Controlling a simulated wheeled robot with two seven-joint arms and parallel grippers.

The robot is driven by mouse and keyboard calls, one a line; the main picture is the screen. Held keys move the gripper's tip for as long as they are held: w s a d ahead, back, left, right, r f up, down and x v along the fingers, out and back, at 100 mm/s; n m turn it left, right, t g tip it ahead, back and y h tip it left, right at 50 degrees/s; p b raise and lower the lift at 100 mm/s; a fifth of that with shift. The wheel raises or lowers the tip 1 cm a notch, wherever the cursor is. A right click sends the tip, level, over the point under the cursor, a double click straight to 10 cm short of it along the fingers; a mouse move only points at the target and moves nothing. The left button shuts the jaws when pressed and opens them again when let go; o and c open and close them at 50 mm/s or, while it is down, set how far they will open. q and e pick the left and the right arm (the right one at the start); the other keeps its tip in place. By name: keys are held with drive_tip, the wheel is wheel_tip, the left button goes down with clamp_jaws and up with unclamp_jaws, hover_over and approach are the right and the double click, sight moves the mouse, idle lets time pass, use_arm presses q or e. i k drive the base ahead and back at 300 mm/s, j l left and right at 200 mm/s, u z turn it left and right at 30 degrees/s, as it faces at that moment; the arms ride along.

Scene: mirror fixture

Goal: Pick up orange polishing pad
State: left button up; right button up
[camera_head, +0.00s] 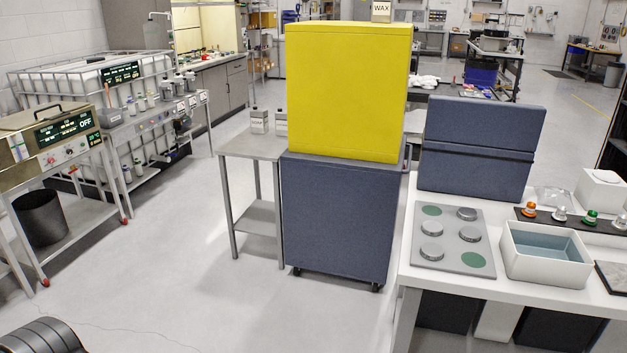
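A small orange-topped item (529,208), which may be the orange polishing pad, stands at the left end of a dark strip (545,218) on the white table (418,285) at the right. It is too small to make out its exact shape. Silvery items and a green-topped one (590,216) stand in the same row. Neither of my grippers shows in this view.
A white bin (547,272) stands in front of the strip, beside a grey plate (450,265) with round discs. Dark blue boxes (478,150) stand behind. A yellow box (345,95) rests on a blue cabinet (337,220). The floor at centre-left is clear.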

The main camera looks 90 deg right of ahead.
sight(529, 212)
drive_tip(key=z, duration=4.1)
